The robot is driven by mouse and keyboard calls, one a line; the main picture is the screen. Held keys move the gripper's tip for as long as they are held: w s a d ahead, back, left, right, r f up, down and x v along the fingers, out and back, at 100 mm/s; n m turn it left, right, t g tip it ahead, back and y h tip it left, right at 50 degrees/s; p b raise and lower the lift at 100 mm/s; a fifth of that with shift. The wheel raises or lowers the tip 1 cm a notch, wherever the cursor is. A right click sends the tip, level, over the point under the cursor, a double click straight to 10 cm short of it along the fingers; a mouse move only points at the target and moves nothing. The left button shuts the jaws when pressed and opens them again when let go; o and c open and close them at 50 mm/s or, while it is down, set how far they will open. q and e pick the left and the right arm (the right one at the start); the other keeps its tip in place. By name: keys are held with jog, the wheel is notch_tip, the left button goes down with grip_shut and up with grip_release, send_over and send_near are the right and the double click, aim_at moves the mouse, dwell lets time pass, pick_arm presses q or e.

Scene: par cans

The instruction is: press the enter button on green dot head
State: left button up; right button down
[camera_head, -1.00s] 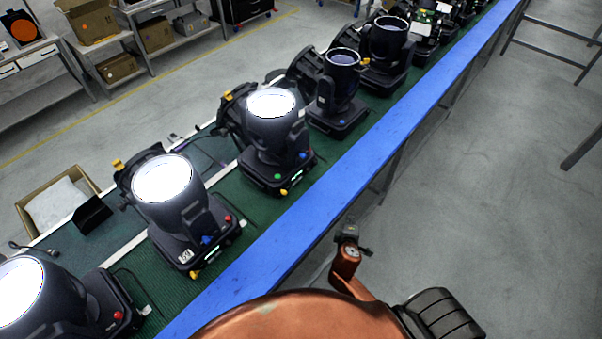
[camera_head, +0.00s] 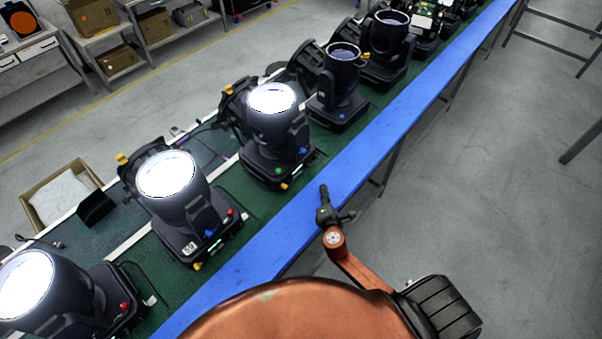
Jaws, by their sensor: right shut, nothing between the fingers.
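The green dot head (camera_head: 270,130) is a black moving-head light with a lit white lens, standing on the green conveyor near the middle of the head view. Its green dot (camera_head: 278,171) is on the front of its base, with a small lit display and a yellow part beside it. The enter button is too small to make out. My right gripper (camera_head: 323,190) is shut and empty, over the blue rail, to the right of and nearer than that base, apart from it. My left gripper is not in view.
The blue rail (camera_head: 385,131) runs along the conveyor's near edge. A lit head with red and blue dots (camera_head: 180,205) stands to the left, and a blue-dotted head (camera_head: 340,90) behind. A cardboard box (camera_head: 62,193) is beyond the belt.

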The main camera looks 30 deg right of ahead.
aim_at(307, 184)
jog(key=w+a, duration=0.1)
jog(key=w, duration=0.1)
jog(key=w+a, duration=0.1)
jog(key=w, duration=0.1)
jog(key=w+a, duration=0.1)
jog(key=w, duration=0.2)
jog(key=shift+w+a+b, duration=0.2)
jog(key=shift+w+b, duration=0.15)
jog(key=shift+w, duration=0.2)
dwell(1.2)
jog(key=shift+w+a, duration=0.15)
jog(key=shift+w, duration=0.25)
jog(key=shift+w+a+b, duration=0.15)
jog(key=shift+w+b, duration=0.15)
dwell(0.5)
jog(key=shift+s, duration=0.15)
jog(key=shift+s+d, duration=0.3)
jog(key=shift+s, duration=0.3)
